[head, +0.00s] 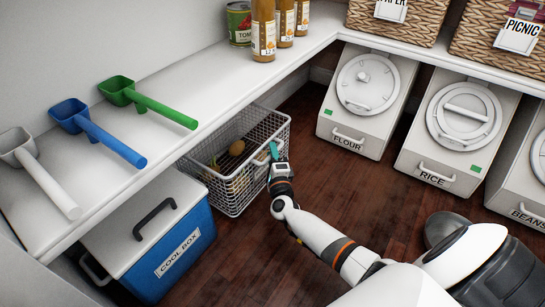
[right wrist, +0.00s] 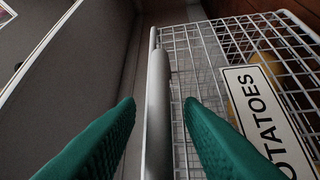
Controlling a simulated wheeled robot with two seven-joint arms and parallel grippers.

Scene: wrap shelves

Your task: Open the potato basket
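The potato basket (head: 232,200), a white wire basket, stands on the floor under the shelf in the head view. A potato (head: 237,147) shows inside it. My right gripper (head: 274,150) is at the basket's front side. In the right wrist view the teal fingers of my right gripper (right wrist: 159,103) are open, one on each side of the basket's grey-white handle bar (right wrist: 158,75). Gaps show between the bar and both fingers. The wire mesh (right wrist: 205,50) and the POTATOES label (right wrist: 265,112) are to the right of the bar. My left gripper is not in view.
A blue cool box (head: 170,245) stands left of the basket. FLOUR (head: 350,120) and RICE (head: 440,150) bins stand to the right. White, blue and green scoops lie on the shelf (head: 195,95) above. Dark wooden floor (head: 230,265) is clear in front of the basket.

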